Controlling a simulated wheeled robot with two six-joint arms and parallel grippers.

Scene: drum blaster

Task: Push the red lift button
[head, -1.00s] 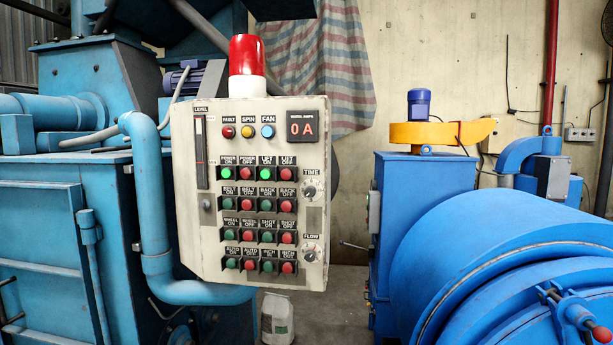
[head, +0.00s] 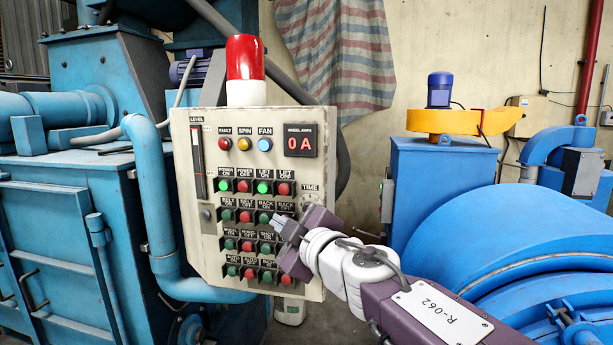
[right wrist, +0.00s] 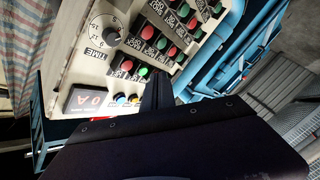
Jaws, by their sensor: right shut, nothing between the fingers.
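The control panel (head: 212,255) is a cream box with rows of green and red buttons. The red lift button (head: 284,188), labelled LIFT OFF, is at the right end of the top row. It also shows in the right wrist view (right wrist: 126,65). Left of it, the green lift button (head: 263,187) is lit. My right gripper (head: 278,220) is shut and empty, in front of the panel. In the head view its tips appear below the red lift button and hide some lower buttons. Contact with the panel cannot be told. My left gripper is not in view.
A red beacon (head: 245,58) stands on the panel's top. A display (head: 300,141) reads 0 A. The time dial (right wrist: 112,30) is beside the top button row, partly hidden in the head view. Blue machinery (head: 75,210) and a blue drum (head: 500,235) flank the panel.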

